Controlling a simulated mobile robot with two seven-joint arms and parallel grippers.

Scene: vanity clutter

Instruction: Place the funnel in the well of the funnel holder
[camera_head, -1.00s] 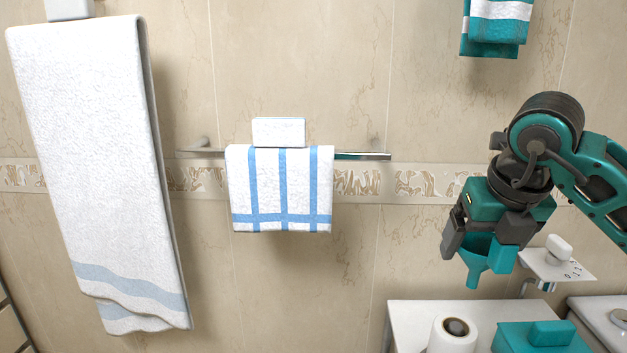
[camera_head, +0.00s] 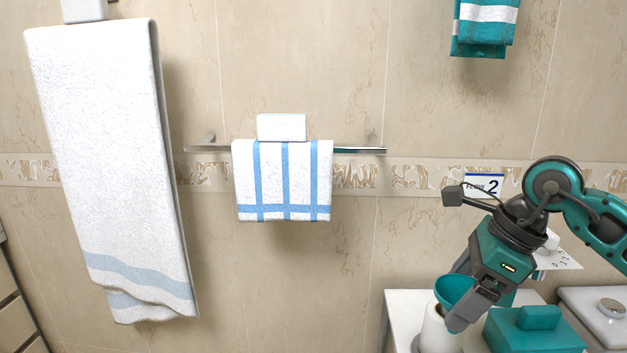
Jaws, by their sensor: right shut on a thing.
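My right gripper (camera_head: 462,292) is at the lower right, tilted down to the left, shut on the teal funnel (camera_head: 452,287). The funnel's wide mouth shows at the gripper's left side. Its lower part is hidden behind the near finger. The funnel overlaps the top of a white cylinder (camera_head: 437,332) on the white cabinet top. I cannot tell whether the funnel touches the cylinder or is above it. I cannot make out for sure which thing is the funnel holder. My left gripper is not in view.
A teal box with a raised lid knob (camera_head: 535,335) stands right of the cylinder on the white cabinet top (camera_head: 402,308). A "FLOW 2" card (camera_head: 484,185) is on the wall behind my arm. A striped towel (camera_head: 285,180) hangs on a wall rail to the left.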

